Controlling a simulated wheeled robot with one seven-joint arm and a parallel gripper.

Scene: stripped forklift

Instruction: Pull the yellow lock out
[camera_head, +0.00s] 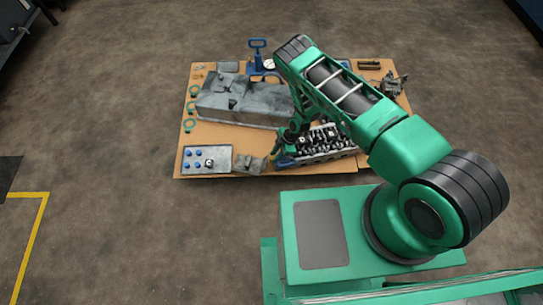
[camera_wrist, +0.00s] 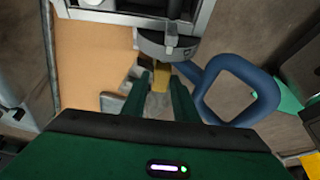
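The yellow lock (camera_wrist: 160,76) is a small yellow piece just below a dark grey round part (camera_wrist: 168,44) in the wrist view. My gripper (camera_wrist: 161,80) has its two green fingers on either side of the lock, their tips near its sides. I cannot tell whether the fingers press on it or stand slightly apart. A blue loop handle (camera_wrist: 262,88) joins the round part's right side. In the head view my arm reaches down over the table, and my gripper (camera_head: 287,140) is small and dark there. The lock cannot be made out in that view.
The table (camera_head: 225,139) holds a big grey metal casing (camera_head: 235,98), an engine-like block (camera_head: 330,142), a tray with blue pieces (camera_head: 206,166), green rings (camera_head: 189,125), and a blue tool (camera_head: 257,52) at the back. The blue handle stands close right of my fingers.

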